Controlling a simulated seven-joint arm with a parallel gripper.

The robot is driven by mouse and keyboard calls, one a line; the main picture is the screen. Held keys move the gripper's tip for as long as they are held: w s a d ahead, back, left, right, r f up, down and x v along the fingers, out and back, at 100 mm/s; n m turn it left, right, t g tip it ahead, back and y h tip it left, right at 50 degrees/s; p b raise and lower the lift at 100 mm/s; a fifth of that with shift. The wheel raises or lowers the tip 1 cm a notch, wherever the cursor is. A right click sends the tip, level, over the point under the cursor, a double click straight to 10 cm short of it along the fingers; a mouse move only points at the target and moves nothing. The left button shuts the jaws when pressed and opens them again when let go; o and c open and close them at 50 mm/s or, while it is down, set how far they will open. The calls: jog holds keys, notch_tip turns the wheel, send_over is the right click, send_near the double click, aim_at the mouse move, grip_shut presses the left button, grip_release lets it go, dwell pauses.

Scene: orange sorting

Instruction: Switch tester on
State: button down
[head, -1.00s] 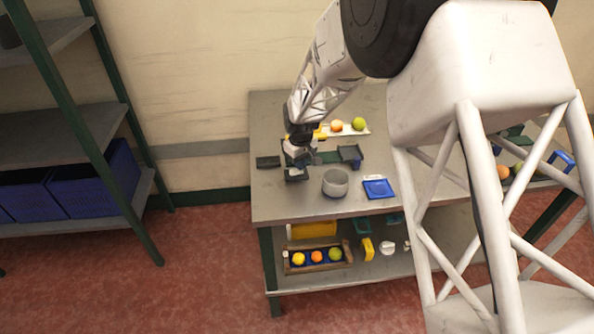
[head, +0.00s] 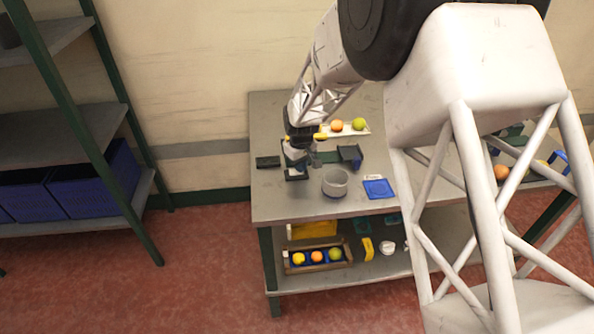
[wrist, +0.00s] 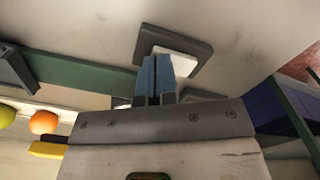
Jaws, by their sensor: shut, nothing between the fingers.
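A small dark grey unit with a white plate on it shows in the wrist view (wrist: 205,55). I take it to be the tester's switch, but no label shows. In the head view its dark base (head: 296,177) sits on the table below my gripper, mostly hidden. My gripper (head: 295,163) points down over it. In the wrist view its blue fingers (wrist: 155,62) are shut together and empty, and they overlap the white plate's left edge. I cannot tell whether they touch it. A green bar (wrist: 90,78) runs beside the unit.
A grey bowl (head: 335,184) and a blue tray (head: 380,188) stand to the right. A dark block (head: 268,162) lies left, a dark holder (head: 350,154) right. An orange (head: 337,126) and a green fruit (head: 359,124) lie behind. The table's front left is clear.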

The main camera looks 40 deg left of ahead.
jog(key=shift+r, duration=3.45)
jog(key=shift+w+d+r, duration=0.15)
jog(key=shift+d+r, duration=0.15)
jog(key=shift+d, duration=0.15)
jog(key=s+d+r+m, duration=0.1)
jog(key=d+r+m, duration=0.1)
jog(key=d+r, duration=0.8)
jog(key=d+r+m+t, duration=0.1)
jog(key=d+r+m, duration=0.2)
jog(key=d, duration=1.3)
jog(key=s+d+r+m, duration=0.1)
jog(key=d+r+m, duration=0.1)
jog(key=d+r, duration=0.8)
jog(key=s+d+m+t, duration=0.1)
jog(key=s+d+m, duration=0.1)
jog(key=s+d, duration=0.5)
jog(key=s+d+m, duration=0.2)
jog(key=s+d, duration=0.1)
jog(key=d, duration=0.8)
jog(key=s+d+f+m, duration=0.1)
jog(key=s+d+m, duration=0.3)
jog(key=s+d, duration=0.7)
jog(key=s, duration=0.4)
jog(key=shift+f+t, duration=0.3)
